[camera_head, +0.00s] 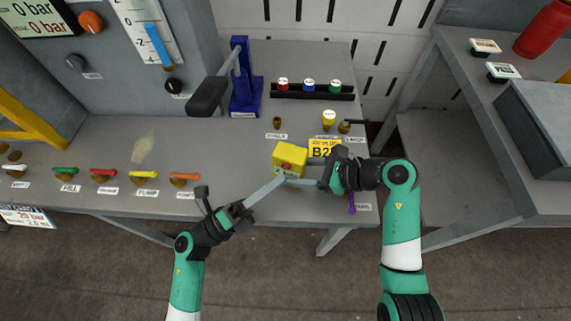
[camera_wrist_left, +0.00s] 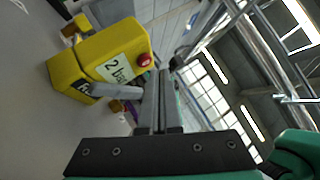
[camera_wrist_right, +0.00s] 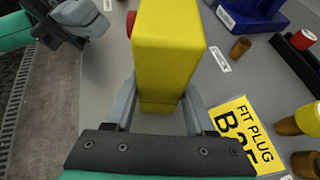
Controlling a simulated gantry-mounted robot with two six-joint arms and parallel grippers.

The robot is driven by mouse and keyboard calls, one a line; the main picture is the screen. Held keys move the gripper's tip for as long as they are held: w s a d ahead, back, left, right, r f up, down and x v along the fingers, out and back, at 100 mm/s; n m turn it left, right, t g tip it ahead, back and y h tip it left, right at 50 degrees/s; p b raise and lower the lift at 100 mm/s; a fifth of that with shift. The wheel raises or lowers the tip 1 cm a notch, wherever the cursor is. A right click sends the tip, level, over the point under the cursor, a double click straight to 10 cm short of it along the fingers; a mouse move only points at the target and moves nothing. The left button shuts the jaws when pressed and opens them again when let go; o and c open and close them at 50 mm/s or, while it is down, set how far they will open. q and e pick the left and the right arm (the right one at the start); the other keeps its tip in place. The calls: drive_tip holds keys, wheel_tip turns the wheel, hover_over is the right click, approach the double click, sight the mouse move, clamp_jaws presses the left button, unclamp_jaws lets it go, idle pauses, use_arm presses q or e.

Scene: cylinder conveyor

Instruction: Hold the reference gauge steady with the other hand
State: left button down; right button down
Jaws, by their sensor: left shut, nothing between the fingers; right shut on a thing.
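The reference gauge seems to be the yellow block with a red button (camera_head: 287,156); its "2 bar" label faces my left wrist camera (camera_wrist_left: 120,65). My right gripper (camera_head: 308,172) is shut on the yellow block. In the right wrist view the block (camera_wrist_right: 168,45) stands between its two fingers. My left gripper (camera_head: 281,179) is shut and empty, its tips close to the block's near side. In the left wrist view its fingers (camera_wrist_left: 160,75) lie together to the right of the block. I cannot tell whether they touch it.
A yellow "B25" sign (camera_head: 323,149) lies right of the block. Behind are a blue press (camera_head: 243,90) with a dark lever handle (camera_head: 207,96) and a black rack (camera_head: 312,92) of coloured plugs. Several coloured valve handles (camera_head: 104,173) line the bench at left.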

use_arm(q)
drive_tip(key=shift+w, duration=0.1)
drive_tip(key=shift+w+d, duration=0.1)
drive_tip(key=shift+w, duration=0.2)
drive_tip(key=shift+w+d, duration=0.1)
drive_tip(key=shift+w, duration=0.3)
idle(0.6)
drive_tip(key=shift+s, duration=0.1)
idle(0.3)
drive_tip(key=shift+s+a, duration=0.2)
drive_tip(key=shift+s, duration=0.4)
drive_tip(key=shift+s, duration=0.1)
drive_tip(key=s, duration=0.1)
drive_tip(key=s+a, duration=0.1)
drive_tip(key=s, duration=0.2)
drive_tip(key=shift+s+a, duration=0.25)
drive_tip(key=shift+s, duration=0.05)
idle(0.4)
